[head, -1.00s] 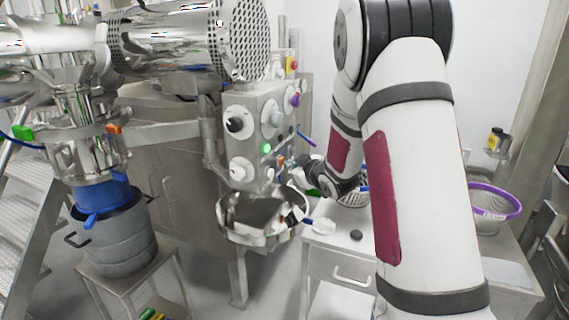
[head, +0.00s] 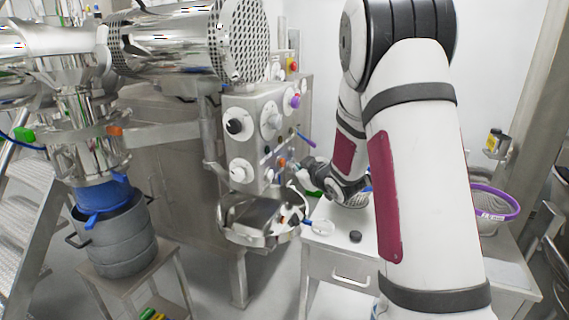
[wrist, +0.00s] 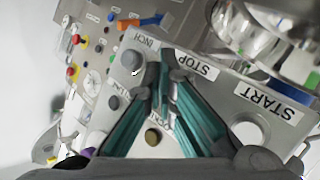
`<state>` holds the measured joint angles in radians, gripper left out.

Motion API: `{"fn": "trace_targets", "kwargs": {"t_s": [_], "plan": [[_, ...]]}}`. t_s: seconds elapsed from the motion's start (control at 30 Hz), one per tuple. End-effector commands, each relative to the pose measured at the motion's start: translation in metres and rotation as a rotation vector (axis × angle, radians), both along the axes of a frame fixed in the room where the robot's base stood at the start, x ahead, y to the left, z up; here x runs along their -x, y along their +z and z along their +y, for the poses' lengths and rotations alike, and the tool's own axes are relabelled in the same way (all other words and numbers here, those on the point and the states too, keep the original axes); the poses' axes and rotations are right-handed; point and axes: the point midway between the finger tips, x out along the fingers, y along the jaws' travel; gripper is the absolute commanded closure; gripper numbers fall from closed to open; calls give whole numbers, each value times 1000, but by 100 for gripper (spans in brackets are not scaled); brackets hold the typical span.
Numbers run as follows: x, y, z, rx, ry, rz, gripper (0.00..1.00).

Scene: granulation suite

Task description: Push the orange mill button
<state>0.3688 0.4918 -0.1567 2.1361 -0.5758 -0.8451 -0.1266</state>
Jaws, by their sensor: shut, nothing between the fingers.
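The orange mill button (head: 281,162) appears as a small orange spot low on the grey control panel (head: 254,119) in the head view. My gripper (head: 293,168) is just right of it, its tips close to the panel face. In the wrist view my gripper (wrist: 160,62) is shut and empty, its teal fingers meeting at dark tips over the panel, between the INCH and STOP labels. I cannot make out the orange button there; the fingers may hide it. I cannot tell whether the tips touch anything.
A grey button (wrist: 132,60) by INCH and a white button (wrist: 247,132) by START flank my fingers. An orange-and-blue handle (wrist: 140,21) lies beyond. A white-topped cabinet (head: 335,245) stands at the right.

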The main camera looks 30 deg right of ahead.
Motion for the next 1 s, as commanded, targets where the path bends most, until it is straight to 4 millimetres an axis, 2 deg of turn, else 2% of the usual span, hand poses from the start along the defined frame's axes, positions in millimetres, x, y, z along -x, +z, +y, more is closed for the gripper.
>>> {"fn": "trace_targets", "kwargs": {"t_s": [0.37,0.83,1.0], "plan": [[3,0,-3,0,-2,1,100],[35,1,-27,0,-3,1,100],[40,0,-31,0,-1,2,100]]}}
